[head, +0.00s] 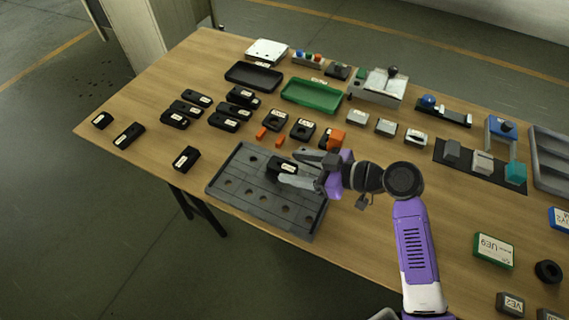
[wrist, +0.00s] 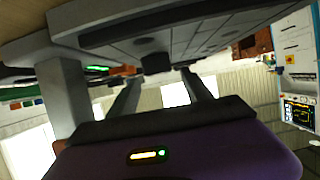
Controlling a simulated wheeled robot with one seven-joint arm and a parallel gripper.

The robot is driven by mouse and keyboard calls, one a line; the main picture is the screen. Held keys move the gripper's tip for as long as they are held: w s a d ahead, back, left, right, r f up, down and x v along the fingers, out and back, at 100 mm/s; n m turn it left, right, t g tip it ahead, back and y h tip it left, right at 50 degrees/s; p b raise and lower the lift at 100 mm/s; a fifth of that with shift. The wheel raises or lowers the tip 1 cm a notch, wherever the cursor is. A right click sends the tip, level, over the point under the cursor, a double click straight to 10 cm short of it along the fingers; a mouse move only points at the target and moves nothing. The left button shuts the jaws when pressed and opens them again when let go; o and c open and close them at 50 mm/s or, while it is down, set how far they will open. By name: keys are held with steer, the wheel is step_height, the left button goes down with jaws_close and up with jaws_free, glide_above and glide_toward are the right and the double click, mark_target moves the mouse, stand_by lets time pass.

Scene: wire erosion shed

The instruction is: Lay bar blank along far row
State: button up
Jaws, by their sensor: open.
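A black bar blank with a white label (head: 281,165) is at the far right part of a dark grey grid plate with round holes (head: 232,190). My gripper (head: 290,168) is open, low over the plate, with one finger on each side of the blank's right end. The fingers hide part of the blank, and I cannot tell whether they touch it. In the wrist view, the plate's gridded face (wrist: 215,32) fills the top, and a dark block (wrist: 156,63) shows between the fingers.
Several black labelled blocks (head: 186,158) stand left of the plate. Small orange pieces (head: 280,141) and labelled dark blocks (head: 303,128) lie just behind it. A green tray (head: 311,93) and a black tray (head: 254,77) are farther back. The table is bare right of the plate's front corner.

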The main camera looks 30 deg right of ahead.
steer(key=v, duration=0.7)
steer(key=shift+s+d+r, duration=0.1)
steer(key=shift+s+d, duration=0.1)
steer(key=shift+s, duration=0.15)
